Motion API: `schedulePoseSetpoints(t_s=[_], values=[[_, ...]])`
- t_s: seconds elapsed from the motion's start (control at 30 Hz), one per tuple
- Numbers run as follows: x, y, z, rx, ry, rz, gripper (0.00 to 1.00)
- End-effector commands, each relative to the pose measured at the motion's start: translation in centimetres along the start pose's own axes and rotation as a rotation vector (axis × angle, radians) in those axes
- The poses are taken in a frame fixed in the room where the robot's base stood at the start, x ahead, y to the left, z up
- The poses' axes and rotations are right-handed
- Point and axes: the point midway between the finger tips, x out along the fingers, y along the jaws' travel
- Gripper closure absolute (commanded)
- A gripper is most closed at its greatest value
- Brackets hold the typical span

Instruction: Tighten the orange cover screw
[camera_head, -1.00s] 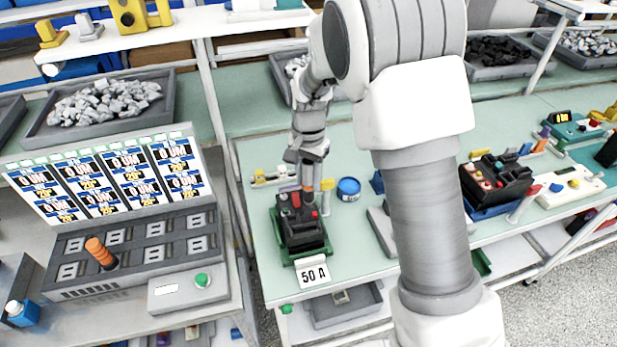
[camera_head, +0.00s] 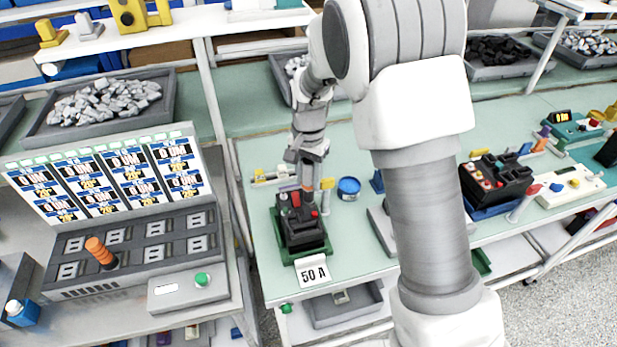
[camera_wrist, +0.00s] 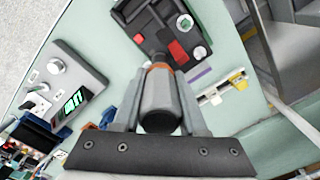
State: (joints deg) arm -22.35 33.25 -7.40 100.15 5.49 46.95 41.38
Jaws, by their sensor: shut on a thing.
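My gripper (camera_head: 308,172) is shut on a dark grey cylindrical tool (camera_wrist: 160,98) and points down. In the wrist view the fingers lie along both sides of the tool, and an orange band (camera_wrist: 160,66) shows at its far end. That end meets or lies just over the black breaker (camera_head: 302,230), which also shows in the wrist view (camera_wrist: 155,25). The breaker sits in a green holder (camera_head: 283,250) behind a "50 A" sign. The orange cover screw cannot be told apart from the orange band; the tool hides the contact point.
A blue round container (camera_head: 348,188) and a yellow-tipped post (camera_head: 327,184) stand close behind the breaker. A grey console (camera_head: 140,245) with an orange handle (camera_head: 100,252) is at left. Another black unit (camera_head: 495,182) is at right.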

Motion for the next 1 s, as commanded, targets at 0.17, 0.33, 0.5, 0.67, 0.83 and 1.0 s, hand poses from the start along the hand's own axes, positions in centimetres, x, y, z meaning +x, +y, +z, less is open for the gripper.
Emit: schedulePoseSetpoints(t_s=[0.17,0.33,0.5,0.67,0.83,1.0], values=[[-0.1,0.0,0.0,0.0,0.001,-0.001,1.0],[-0.1,0.0,0.0,0.0,0.001,-0.001,1.0],[-0.8,0.0,-0.1,0.0,0.002,-0.002,1.0],[-1.7,0.0,0.0,0.0,0.001,-0.002,1.0],[-2.7,-0.1,-0.1,0.0,0.002,-0.002,1.0],[-3.7,-0.1,-0.1,0.0,0.002,-0.002,1.0]])
